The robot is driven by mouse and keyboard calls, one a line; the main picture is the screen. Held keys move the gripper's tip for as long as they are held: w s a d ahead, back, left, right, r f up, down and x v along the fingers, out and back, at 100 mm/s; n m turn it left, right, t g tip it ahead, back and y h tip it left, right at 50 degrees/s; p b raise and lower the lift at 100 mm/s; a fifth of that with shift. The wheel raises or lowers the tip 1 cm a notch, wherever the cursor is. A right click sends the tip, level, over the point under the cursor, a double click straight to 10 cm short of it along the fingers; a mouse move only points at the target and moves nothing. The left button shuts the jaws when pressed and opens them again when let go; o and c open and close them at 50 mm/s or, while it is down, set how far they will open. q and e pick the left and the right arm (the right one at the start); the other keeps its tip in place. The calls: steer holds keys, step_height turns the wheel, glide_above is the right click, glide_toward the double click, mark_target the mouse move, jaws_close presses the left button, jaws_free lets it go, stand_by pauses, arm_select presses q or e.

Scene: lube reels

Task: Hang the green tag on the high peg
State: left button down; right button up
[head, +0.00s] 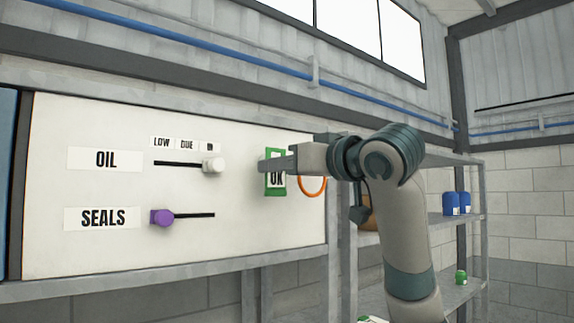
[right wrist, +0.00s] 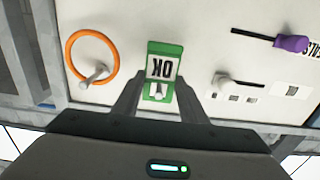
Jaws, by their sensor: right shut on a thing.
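The green tag (head: 270,188) with a white "OK" label is upright at the right part of the white board. It also shows upside down in the right wrist view (right wrist: 165,50). My right gripper (head: 278,165) is shut on the tag's upper end, with one finger on each side (right wrist: 158,98). A pale peg-like shape (right wrist: 158,90) shows in the tag's opening between the fingers. I cannot tell whether it passes fully through. A second pale peg (right wrist: 95,77) stands inside an orange ring (right wrist: 70,59), right of the tag in the head view. My left gripper is not in view.
The white board (head: 120,250) carries an OIL slider with a white knob (head: 213,165) and a SEALS slider with a purple knob (head: 162,217), left of the tag. Grey shelving with blue containers (head: 451,203) stands at the right. A metal ledge (head: 150,285) runs below the board.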

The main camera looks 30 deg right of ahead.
steer(key=shift+w+f, duration=0.4)
steer(key=shift+w, duration=0.1)
stand_by(0.5)
steer(key=o, duration=1.1)
steer(key=s+d+b, duration=0.1)
steer(key=s+b, duration=0.7)
steer(key=s, duration=0.9)
steer(key=shift+s+d+b, duration=0.15)
steer(key=shift+s+b, duration=0.05)
steer(key=shift+b, duration=0.1)
